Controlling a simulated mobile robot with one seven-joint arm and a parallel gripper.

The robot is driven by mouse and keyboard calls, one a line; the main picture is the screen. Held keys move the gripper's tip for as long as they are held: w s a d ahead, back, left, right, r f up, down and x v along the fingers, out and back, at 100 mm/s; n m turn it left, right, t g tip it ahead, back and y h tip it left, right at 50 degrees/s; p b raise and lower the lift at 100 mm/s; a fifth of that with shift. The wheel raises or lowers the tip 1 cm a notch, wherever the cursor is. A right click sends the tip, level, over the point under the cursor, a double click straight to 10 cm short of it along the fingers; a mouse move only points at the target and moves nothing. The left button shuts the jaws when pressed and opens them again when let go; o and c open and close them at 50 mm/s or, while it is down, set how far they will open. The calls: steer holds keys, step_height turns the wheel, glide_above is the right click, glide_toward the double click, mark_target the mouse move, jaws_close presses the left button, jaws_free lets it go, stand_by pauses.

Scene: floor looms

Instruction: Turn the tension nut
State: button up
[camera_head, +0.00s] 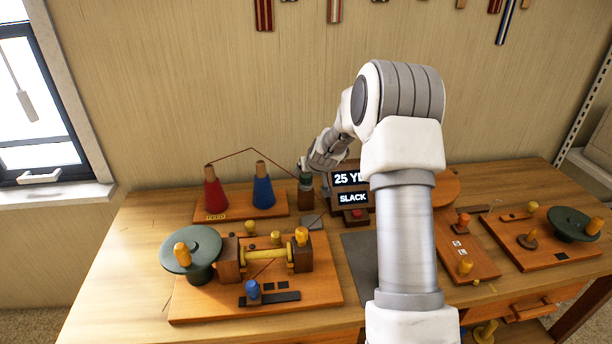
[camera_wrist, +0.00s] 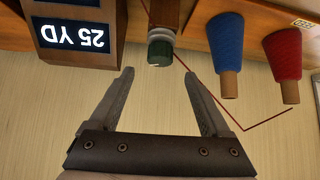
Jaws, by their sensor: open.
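The tension nut appears to be the dark green knob on a wooden post (camera_head: 305,197) behind the loom parts. In the wrist view the green knob (camera_wrist: 160,52) hangs upside down with a pale collar behind it. My gripper (camera_wrist: 159,75) is open and empty. Its two fingers point toward the knob, which lies in line with the gap, just past the fingertips; I see no contact. In the head view my gripper (camera_head: 308,168) is small at the post's top, and the fingers are hard to make out.
A display box (camera_head: 352,187) reading "25 YD" and "SLACK" stands close right of the post. Red (camera_head: 215,193) and blue (camera_head: 263,192) thread cones stand left, with a thread running above them. A winder board (camera_head: 320,290) lies in front.

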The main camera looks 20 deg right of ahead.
mark_target(306, 175)
steer(key=x, duration=0.7)
steer(key=shift+w+d+f, duration=0.1)
steer(key=shift+w+f, duration=0.2)
jaws_close()
